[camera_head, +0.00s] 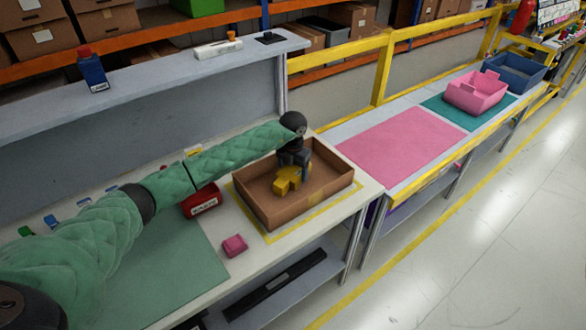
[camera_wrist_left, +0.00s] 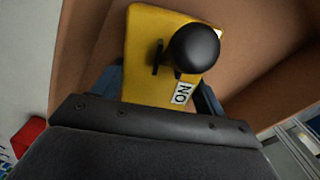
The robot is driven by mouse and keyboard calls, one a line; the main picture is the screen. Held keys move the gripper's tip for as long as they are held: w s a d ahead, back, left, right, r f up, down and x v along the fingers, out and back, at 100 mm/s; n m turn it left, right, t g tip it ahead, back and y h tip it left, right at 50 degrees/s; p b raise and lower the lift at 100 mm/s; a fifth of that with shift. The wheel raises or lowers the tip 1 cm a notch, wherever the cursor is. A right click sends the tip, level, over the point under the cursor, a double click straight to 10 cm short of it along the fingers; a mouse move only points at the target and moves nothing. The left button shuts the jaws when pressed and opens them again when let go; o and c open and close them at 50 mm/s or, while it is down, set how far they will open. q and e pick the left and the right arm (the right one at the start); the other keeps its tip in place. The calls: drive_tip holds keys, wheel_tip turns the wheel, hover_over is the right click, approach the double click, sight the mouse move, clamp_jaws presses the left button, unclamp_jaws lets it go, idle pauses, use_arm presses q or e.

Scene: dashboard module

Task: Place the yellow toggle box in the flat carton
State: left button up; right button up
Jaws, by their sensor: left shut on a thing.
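The yellow toggle box (camera_head: 289,180) is in my left gripper (camera_head: 293,165), inside the walls of the flat carton in the head view. In the left wrist view the toggle box (camera_wrist_left: 150,40) shows a black round knob and a white label, with the left gripper (camera_wrist_left: 165,95) shut on it. The flat carton (camera_head: 320,203) is brown, open and shallow, on the near table's right end; its inside (camera_wrist_left: 260,65) fills much of the wrist view. I cannot tell whether the box touches the carton floor. My right gripper is not in view.
A green mat (camera_head: 165,270) covers the table's left part. A raised shelf (camera_head: 180,70) runs behind. A pink tub (camera_head: 476,92) stands on the far table.

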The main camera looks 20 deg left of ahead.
sight(293, 169)
use_arm(q)
drive_tip(key=shift+f, duration=0.15)
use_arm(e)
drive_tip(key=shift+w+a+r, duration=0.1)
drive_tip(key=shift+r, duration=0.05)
use_arm(q)
drive_tip(key=o, duration=1.1)
drive_tip(key=shift+c, duration=0.2)
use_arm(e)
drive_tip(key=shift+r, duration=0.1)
use_arm(q)
drive_tip(key=shift+r, duration=0.2)
drive_tip(key=shift+r, duration=0.1)
drive_tip(key=shift+r+b, duration=0.25)
drive_tip(key=shift+b, duration=0.1)
drive_tip(key=shift+r, duration=0.3)
wheel_tip(293, 169, up, 11)
drive_tip(key=b, duration=0.4)
drive_tip(key=shift+f+b, duration=0.2)
drive_tip(key=shift+b, duration=0.2)
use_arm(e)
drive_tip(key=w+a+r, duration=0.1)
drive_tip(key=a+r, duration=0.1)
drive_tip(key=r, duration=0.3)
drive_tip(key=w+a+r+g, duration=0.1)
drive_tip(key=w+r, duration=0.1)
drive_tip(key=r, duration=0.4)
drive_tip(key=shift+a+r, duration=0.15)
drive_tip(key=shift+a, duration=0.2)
